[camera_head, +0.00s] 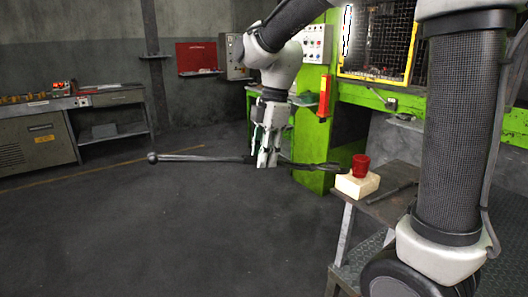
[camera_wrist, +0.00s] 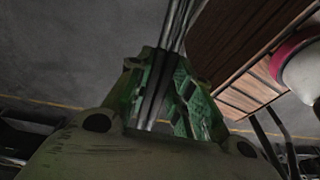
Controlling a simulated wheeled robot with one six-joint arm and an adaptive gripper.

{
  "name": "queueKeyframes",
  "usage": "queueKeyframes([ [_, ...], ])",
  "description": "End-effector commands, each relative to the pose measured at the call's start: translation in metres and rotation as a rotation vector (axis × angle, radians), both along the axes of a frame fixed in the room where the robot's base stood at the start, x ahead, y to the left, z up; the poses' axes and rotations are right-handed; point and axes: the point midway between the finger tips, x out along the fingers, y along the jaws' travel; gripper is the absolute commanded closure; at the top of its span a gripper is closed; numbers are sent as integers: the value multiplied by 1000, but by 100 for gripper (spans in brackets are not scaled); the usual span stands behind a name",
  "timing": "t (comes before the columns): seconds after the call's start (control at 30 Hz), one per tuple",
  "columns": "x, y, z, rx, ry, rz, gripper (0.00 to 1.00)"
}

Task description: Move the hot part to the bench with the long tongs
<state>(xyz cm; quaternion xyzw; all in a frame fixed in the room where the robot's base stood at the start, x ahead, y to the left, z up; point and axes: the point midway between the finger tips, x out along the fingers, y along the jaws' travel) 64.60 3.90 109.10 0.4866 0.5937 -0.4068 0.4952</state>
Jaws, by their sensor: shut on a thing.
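My gripper (camera_head: 267,160) is shut on the long dark tongs (camera_head: 200,158), holding them roughly level above the floor. A ball-shaped end points left and the jaw end points right. In the wrist view, green-padded fingers (camera_wrist: 170,100) close around the tongs' dark bars (camera_wrist: 175,35).
A dark tool (camera_head: 392,192) lies on the small table beside the block. The green press (camera_head: 317,90) with a yellow-framed mesh guard (camera_head: 378,40) stands behind. A workbench (camera_head: 110,98) and grey cabinet (camera_head: 35,140) stand at the far left. The floor (camera_head: 170,230) at front left is clear.

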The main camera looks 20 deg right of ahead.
Motion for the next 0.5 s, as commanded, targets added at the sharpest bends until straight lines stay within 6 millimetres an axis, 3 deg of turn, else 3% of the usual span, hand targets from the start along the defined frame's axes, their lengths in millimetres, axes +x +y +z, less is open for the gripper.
queueKeyframes([
  [0.17, -9, 3, 13, 19, 4, 112, 100],
  [0.5, -1, -24, -1, 19, 7, 115, 100],
])
